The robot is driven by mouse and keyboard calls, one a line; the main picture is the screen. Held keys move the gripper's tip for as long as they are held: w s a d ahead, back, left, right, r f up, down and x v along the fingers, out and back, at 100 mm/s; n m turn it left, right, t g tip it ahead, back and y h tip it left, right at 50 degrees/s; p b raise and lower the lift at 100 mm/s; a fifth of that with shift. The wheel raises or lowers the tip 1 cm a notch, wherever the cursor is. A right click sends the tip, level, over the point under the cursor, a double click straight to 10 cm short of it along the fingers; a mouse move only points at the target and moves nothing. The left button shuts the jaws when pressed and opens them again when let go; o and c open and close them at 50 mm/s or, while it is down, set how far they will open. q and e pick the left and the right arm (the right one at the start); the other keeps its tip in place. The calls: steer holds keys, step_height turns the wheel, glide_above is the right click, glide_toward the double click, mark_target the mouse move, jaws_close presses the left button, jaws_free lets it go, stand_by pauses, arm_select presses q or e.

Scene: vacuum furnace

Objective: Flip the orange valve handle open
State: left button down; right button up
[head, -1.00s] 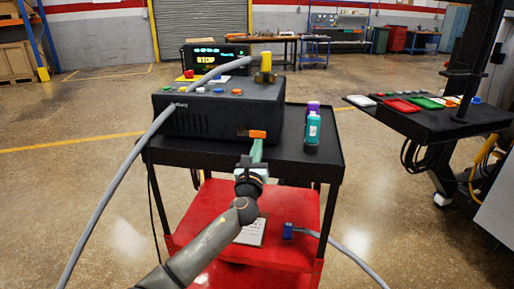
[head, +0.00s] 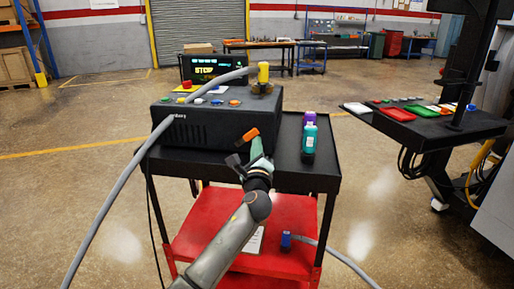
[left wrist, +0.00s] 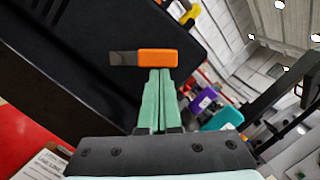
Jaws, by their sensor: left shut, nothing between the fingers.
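The orange valve handle (head: 251,134) is on the front of the black box (head: 190,133) on the cart. It is tilted, its right end higher than its left, with a short grey stem at its left end. In the left wrist view the handle (left wrist: 158,57) lies across the tips of my left gripper (left wrist: 160,73). My left gripper (head: 257,151) is shut with nothing between its green fingers. Its tips are right under the handle and look to be touching it. My right gripper is not in view.
A grey hose (head: 122,183) runs down the left. A side table with trays (head: 425,137) stands right. Floor between is free.

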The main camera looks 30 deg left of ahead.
mark_target(249, 133)
arm_select(q)
steer(key=n, duration=0.1)
steer(key=r+n+p, duration=0.1)
steer(key=n+g, duration=0.1)
steer(key=shift+s+a+r, duration=0.15)
steer(key=shift+a+r, duration=0.1)
steer(key=shift+r, duration=0.15)
steer(key=n+p, duration=0.1)
steer(key=n, duration=0.1)
steer(key=a+r+n+p, duration=0.1)
steer(key=n, duration=0.1)
steer(key=shift+s+r+g, duration=0.2)
steer(key=shift+g, duration=0.2)
steer(key=shift+s+a+r+n+p, duration=0.1)
steer(key=shift+a+r+n+p, duration=0.1)
steer(key=shift+n+p, duration=0.45)
steer(key=shift+s+a+r+n+g+p, duration=0.15)
steer(key=shift+a+n+g+p, duration=0.2)
steer(key=shift+n, duration=0.5)
